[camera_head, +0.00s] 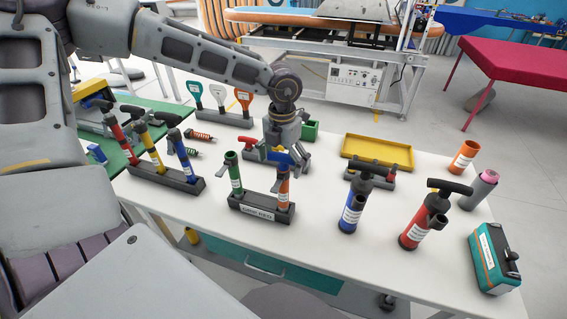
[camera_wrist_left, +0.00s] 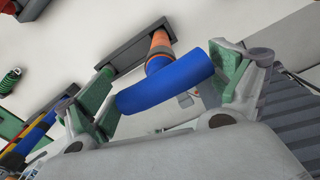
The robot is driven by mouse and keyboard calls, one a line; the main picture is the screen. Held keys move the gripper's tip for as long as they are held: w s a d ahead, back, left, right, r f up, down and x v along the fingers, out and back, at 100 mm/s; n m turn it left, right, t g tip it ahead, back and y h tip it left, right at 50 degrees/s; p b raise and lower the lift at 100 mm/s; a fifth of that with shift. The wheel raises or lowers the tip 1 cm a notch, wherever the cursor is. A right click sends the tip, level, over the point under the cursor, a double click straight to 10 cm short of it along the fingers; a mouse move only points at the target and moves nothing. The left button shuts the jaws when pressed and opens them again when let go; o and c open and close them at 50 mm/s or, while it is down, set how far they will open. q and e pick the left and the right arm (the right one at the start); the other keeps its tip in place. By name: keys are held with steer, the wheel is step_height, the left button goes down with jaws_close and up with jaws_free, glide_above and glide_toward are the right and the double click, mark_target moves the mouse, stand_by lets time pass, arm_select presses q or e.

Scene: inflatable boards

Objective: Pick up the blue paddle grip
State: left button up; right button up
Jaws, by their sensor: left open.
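The blue paddle grip (camera_wrist_left: 166,84) is a T-shaped blue handle on an orange shaft (camera_wrist_left: 160,45). It stands in the right end of a dark two-slot holder (camera_head: 262,209); the orange shaft also shows in the head view (camera_head: 282,192). My left gripper (camera_head: 285,163) is directly above that shaft and mostly covers the blue handle there. In the left wrist view my left gripper (camera_wrist_left: 164,76) is open, with its green-padded fingers at either end of the blue bar. Contact cannot be told. My right gripper is not in view.
A green-topped tube (camera_head: 234,172) stands in the same holder. A rack (camera_head: 165,173) with red, yellow and blue tubes is to the left. Two black-handled pumps (camera_head: 353,205) (camera_head: 417,228) stand to the right. A yellow tray (camera_head: 377,152) lies behind.

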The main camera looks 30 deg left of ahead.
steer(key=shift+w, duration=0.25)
arm_select(q)
steer(key=c, duration=1)
steer(key=shift+r, duration=0.15)
steer(key=shift+w+r, duration=0.1)
steer(key=shift+r, duration=0.65)
step_height(320, 180, up, 26)
steer(key=b, duration=0.1)
steer(key=shift+r, duration=0.15)
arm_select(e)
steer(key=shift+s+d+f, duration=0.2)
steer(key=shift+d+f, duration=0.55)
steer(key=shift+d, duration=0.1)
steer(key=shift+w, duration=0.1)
